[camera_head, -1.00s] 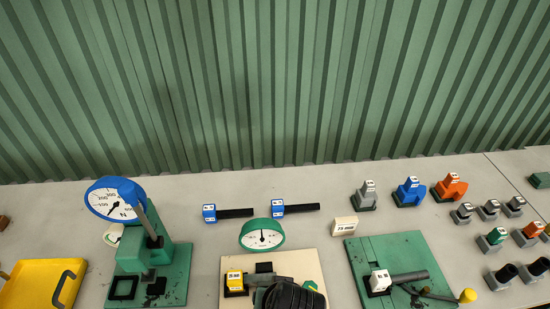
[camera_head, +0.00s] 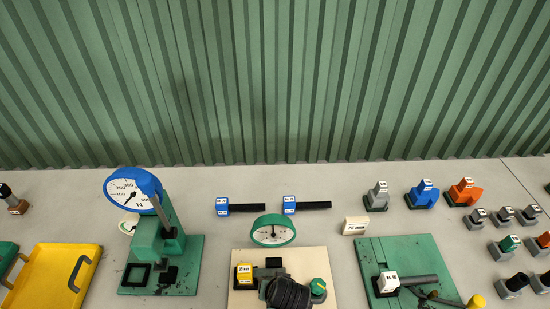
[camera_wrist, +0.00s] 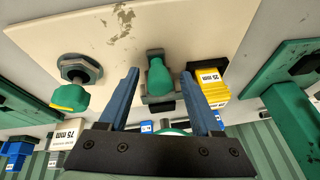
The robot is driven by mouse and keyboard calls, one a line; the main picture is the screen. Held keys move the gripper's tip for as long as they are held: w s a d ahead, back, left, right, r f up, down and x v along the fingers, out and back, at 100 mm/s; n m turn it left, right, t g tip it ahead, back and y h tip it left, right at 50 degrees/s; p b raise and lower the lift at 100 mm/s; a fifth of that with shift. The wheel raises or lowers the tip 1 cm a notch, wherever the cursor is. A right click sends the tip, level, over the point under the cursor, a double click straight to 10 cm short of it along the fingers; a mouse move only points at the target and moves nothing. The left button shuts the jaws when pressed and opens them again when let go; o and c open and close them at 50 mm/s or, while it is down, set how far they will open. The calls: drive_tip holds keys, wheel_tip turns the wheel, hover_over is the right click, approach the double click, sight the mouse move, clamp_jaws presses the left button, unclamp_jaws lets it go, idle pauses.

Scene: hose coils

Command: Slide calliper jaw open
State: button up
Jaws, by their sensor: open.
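The calliper fixture is a cream board (camera_head: 240,299) with a round green dial (camera_head: 272,231) at its back edge. In the wrist view, the board (camera_wrist: 215,18) carries a grey sliding piece with a green grip (camera_wrist: 158,78), a yellow labelled block (camera_wrist: 212,88) to its right and a green knob (camera_wrist: 68,97) to its left. My gripper (camera_wrist: 161,73) is open, its two blue fingers apart on either side of the green grip. I cannot tell whether they touch it. In the head view a dark ribbed shape, apparently my wrist, hides part of the board.
A green press with a blue dial (camera_head: 134,187) stands left of the board, and a yellow tray (camera_head: 45,285) beyond it. A green board (camera_head: 415,252) with a lever lies right. Blue-ended black rods (camera_head: 310,206) lie behind. Several labelled blocks and sockets stand far right.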

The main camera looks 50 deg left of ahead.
clamp_jaws()
idle(0.4)
drive_tip(key=shift+w+d, duration=0.15)
idle(1.0)
